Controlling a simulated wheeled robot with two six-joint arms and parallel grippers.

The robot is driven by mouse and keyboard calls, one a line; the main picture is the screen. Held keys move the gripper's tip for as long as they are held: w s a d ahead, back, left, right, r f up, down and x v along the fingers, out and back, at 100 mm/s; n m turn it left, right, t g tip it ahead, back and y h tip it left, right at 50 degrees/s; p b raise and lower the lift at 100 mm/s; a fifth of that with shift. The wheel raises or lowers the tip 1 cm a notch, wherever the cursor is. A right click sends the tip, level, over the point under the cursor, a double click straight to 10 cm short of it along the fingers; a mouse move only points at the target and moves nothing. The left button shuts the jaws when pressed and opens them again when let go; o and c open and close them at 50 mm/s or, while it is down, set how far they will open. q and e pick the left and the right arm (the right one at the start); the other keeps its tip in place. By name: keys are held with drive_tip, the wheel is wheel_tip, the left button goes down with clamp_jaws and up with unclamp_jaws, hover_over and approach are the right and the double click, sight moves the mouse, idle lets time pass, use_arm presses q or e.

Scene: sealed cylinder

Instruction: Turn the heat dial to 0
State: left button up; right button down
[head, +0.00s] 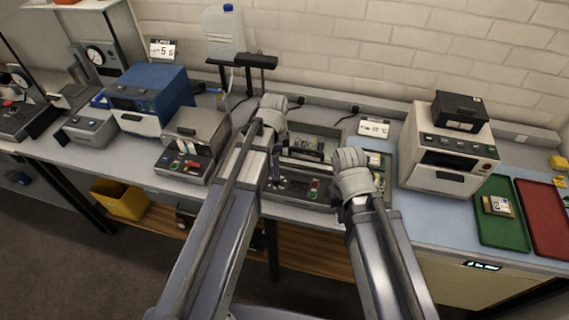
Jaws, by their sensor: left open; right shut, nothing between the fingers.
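A bench machine with a dark front panel (300,188) stands in the middle of the bench, with a green and a red button at its right end. Small knobs show on this panel, but I cannot tell which one is the heat dial or where it points. My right gripper is shut and empty by the machine's right side, largely hidden behind my grey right wrist (353,172).
A grey device with a red-marked panel (183,165) stands left of the machine, and a blue oven (150,98) is further left. A white oven (449,150) stands at the right, beside a green tray (499,230) and a red tray (541,210). A white jug (223,35) is behind.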

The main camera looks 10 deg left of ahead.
sight(277, 180)
use_arm(q)
drive_tip(key=shift+w, duration=0.3)
drive_tip(key=shift+s+f, duration=0.15)
drive_tip(key=shift+f, duration=0.05)
wheel_tip(277, 180, down, 7)
drive_tip(key=b, duration=0.8)
drive_tip(key=shift+f, duration=0.2)
drive_tip(key=shift+c, duration=0.4)
clamp_jaws()
